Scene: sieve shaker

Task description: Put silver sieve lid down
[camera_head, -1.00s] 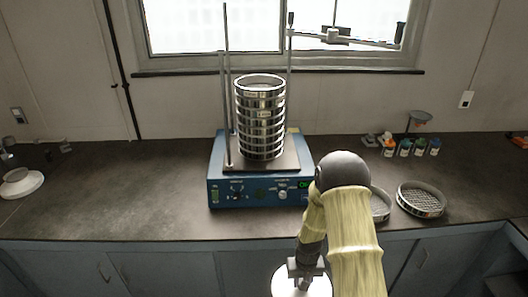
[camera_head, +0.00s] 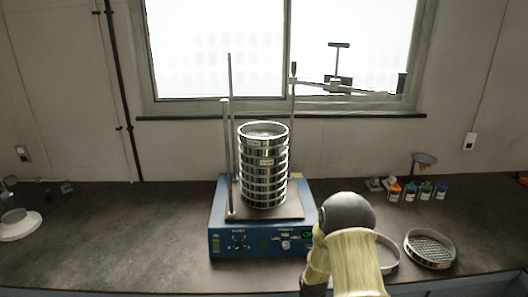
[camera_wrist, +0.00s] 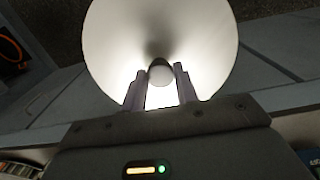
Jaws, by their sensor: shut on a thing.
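The silver sieve lid (camera_wrist: 205,35) fills the upper middle of the wrist view as a bright pale disc with a round knob. My gripper (camera_wrist: 160,80) is shut on that knob, one finger on each side. In the head view the lid and my gripper are out of frame, below the bottom edge; only my yellow-sleeved arm shows. The sieve stack (camera_head: 263,170) stands upright on the blue shaker (camera_head: 262,240), with its top ring uncovered.
Two loose sieves lie right of the shaker: one (camera_head: 390,258) partly behind my arm, one with mesh (camera_head: 430,249) fully visible. Small bottles (camera_head: 418,191) stand behind them. A white-based device (camera_head: 18,225) is at far left. The counter (camera_head: 110,235) left of the shaker is clear.

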